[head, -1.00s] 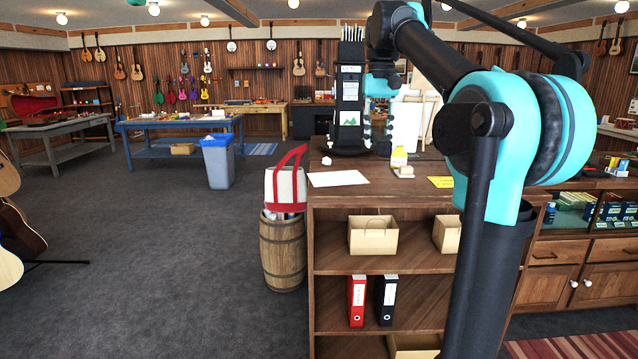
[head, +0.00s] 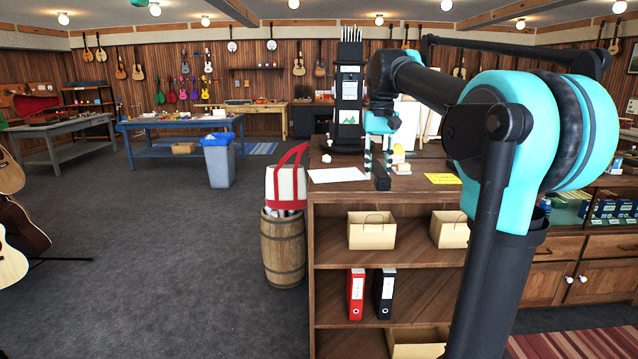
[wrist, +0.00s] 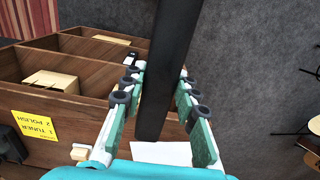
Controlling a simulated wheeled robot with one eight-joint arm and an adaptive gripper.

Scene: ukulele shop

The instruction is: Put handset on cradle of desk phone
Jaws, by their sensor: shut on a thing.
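My gripper (head: 378,158) is shut on the handset (head: 382,179), a long black bar. It holds it above the front part of the wooden counter. In the wrist view the handset (wrist: 170,65) runs lengthwise between the two finger pads of my gripper (wrist: 158,92) and reaches past the top edge. The desk phone's cradle is not clearly visible. A dark object (wrist: 12,146) at the left edge of the wrist view may be part of the phone, but I cannot tell. My arm hides part of the counter's right side in the head view.
The counter (head: 420,187) carries a white sheet (head: 337,175), a yellow note (head: 442,179), a small pale block (head: 402,169) and a tall black rack (head: 348,105). Open shelves are below. A barrel (head: 283,250) with a red-and-white bag (head: 286,185) stands left. The floor farther left is open.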

